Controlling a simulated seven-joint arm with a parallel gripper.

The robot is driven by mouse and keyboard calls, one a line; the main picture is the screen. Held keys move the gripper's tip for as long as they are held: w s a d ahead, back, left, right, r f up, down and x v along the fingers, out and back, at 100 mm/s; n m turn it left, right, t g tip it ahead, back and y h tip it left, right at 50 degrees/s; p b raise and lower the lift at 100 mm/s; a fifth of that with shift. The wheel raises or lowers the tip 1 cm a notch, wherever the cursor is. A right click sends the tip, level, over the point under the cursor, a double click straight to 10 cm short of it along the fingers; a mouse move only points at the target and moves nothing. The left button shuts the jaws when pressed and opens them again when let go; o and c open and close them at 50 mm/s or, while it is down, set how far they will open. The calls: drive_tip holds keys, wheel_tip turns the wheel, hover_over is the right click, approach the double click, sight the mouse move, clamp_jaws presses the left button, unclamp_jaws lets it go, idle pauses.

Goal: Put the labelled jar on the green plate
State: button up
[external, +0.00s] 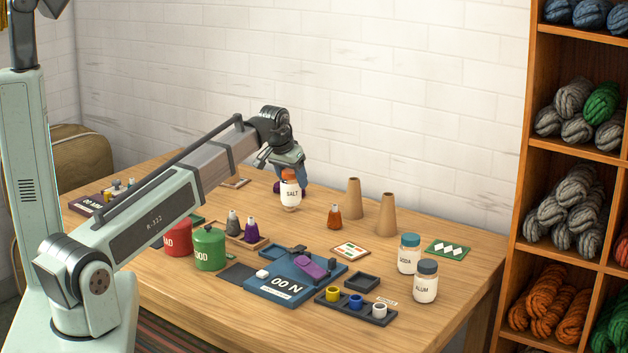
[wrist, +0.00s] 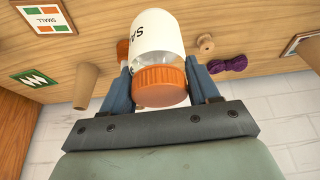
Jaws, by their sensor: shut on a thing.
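My gripper (external: 289,170) is shut on the orange lid of a white jar (external: 290,194) labelled SALT, at the back middle of the table. The jar is upright; I cannot tell whether its base touches the table. In the wrist view the jar (wrist: 157,38) sits between the two fingers (wrist: 160,90), its lid toward me and its label partly cut off. A flat green plate (external: 447,249) with white diamonds lies at the right of the table, apart from the jar; it also shows at the left in the wrist view (wrist: 35,78).
Two tan cones (external: 387,214) and an orange bottle (external: 334,217) stand between the held jar and the plate. Jars labelled SODA (external: 408,259) and ALUM (external: 425,288) stand in front of the plate. A blue tray (external: 285,290) and red and green canisters (external: 209,250) are nearer.

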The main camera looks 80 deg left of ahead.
drive_tip(key=shift+r, duration=1.05)
wheel_tip(320, 180, up, 5)
drive_tip(key=w+d, duration=0.6)
drive_tip(key=w, duration=0.8)
drive_tip(key=w+d, duration=0.6)
drive_tip(key=w, duration=0.8)
drive_tip(key=w+d, duration=0.6)
drive_tip(key=w, duration=0.7)
drive_tip(key=shift+d+f, duration=0.2)
drive_tip(key=shift+f, duration=7.55)
drive_tip(key=shift+f, duration=0.1)
